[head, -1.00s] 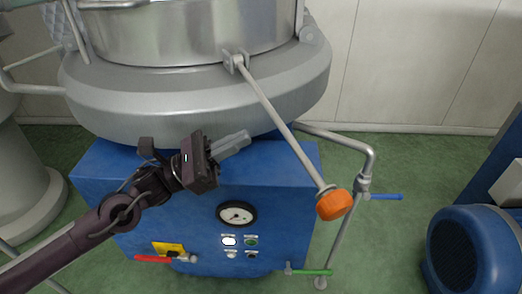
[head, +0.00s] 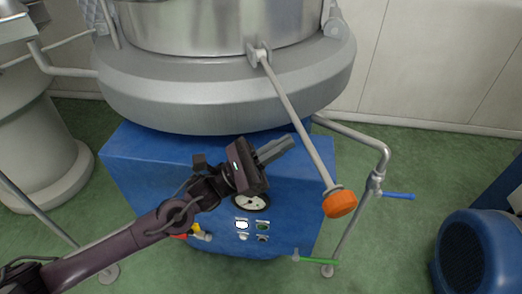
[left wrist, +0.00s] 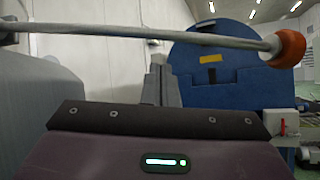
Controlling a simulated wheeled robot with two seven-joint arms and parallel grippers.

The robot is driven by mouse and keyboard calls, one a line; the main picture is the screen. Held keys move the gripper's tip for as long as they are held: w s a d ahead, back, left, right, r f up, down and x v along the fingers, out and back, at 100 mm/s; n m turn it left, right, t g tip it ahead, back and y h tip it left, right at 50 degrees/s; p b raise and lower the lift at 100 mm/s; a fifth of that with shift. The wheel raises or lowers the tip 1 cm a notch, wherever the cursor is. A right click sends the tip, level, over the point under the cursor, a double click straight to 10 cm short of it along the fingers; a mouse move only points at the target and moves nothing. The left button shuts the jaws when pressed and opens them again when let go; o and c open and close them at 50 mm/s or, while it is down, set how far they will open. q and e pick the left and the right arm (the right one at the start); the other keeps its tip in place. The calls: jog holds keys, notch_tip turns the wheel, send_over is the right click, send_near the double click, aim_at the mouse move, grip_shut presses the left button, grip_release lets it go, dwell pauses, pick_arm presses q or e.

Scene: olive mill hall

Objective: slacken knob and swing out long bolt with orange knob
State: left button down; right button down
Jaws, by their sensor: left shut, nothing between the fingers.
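The long bolt (head: 292,107) hangs from a bracket (head: 258,54) on the steel vessel and slants down to the right, out over the grey rim. Its orange knob (head: 340,203) is at the lower end, in front of the blue cabinet's right edge. In the left wrist view the bolt (left wrist: 150,33) crosses the top of the picture, with the orange knob (left wrist: 289,48) at the right. My left gripper (head: 284,146) is shut and empty, pointing right toward the bolt's middle and apart from the knob. My right gripper is not in view.
The blue cabinet (head: 145,160) carries a gauge (head: 250,203) and buttons, partly behind my left arm. A blue motor (head: 465,255) is at lower right.

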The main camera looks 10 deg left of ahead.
aim_at(290, 111)
pick_arm(q)
jog(key=shift+s+d+r+p, duration=0.1)
jog(key=shift+d+r+p, duration=0.1)
jog(key=shift+r, duration=0.4)
jog(key=shift+d+r+p, duration=0.1)
jog(key=shift+r+p, duration=0.1)
jog(key=shift+r, duration=0.4)
jog(key=r+n+t, duration=0.2)
jog(key=r+n+y, duration=0.1)
jog(key=shift+s+d+r+n+t, duration=0.1)
jog(key=shift+s+r+n+t, duration=0.3)
jog(key=shift+f, duration=0.15)
